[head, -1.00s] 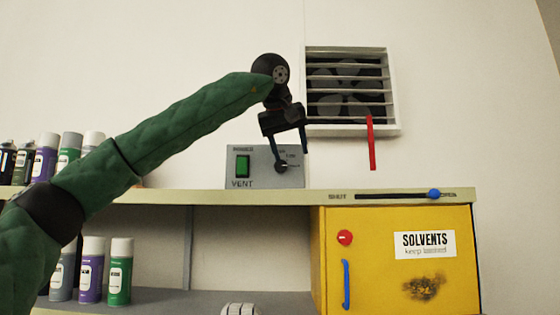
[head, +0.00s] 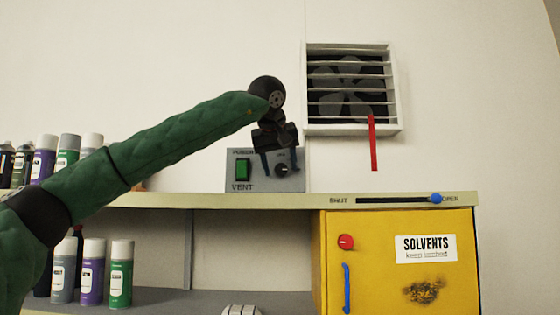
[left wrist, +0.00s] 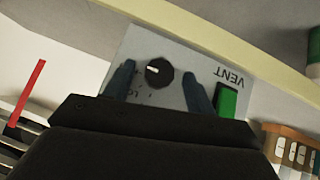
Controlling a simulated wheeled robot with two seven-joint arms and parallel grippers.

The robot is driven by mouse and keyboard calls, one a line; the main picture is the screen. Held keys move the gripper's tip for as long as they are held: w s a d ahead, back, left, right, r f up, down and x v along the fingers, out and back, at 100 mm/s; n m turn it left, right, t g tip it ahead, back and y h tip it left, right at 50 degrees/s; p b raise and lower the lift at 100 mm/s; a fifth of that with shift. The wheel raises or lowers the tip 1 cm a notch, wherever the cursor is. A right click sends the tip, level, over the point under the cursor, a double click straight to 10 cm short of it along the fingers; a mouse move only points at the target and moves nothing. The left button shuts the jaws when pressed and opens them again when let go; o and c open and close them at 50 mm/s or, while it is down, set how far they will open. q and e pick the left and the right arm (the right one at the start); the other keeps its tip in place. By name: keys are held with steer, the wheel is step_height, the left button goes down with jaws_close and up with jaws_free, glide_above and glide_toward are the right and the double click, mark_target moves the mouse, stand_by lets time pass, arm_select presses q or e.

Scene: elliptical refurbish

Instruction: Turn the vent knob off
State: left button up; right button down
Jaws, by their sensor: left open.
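The vent control box (head: 238,180) is a grey panel standing on the shelf, with a green switch (head: 243,169) and the word VENT. Its dark round knob (head: 282,170) is on the right side. In the left wrist view the black knob (left wrist: 159,72) with a white pointer mark shows between my fingers. My left gripper (head: 280,170) is open in front of the panel, with one finger on each side of the knob and gaps between. I cannot tell whether the fingertips touch the panel. My right gripper is not in view.
A louvred fan vent (head: 349,88) with a hanging red strip (head: 373,145) is on the wall. A blue slider (head: 436,198) sits at the OPEN end of the shelf edge. A yellow solvents cabinet (head: 400,285) is below. Several spray cans (head: 68,152) stand at left.

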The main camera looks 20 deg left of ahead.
arm_select(q)
steer(key=shift+w+f, duration=0.1)
steer(key=shift+f, duration=0.05)
steer(key=shift+c, duration=0.3)
steer(key=c, duration=0.9)
steer(key=shift+c, duration=0.2)
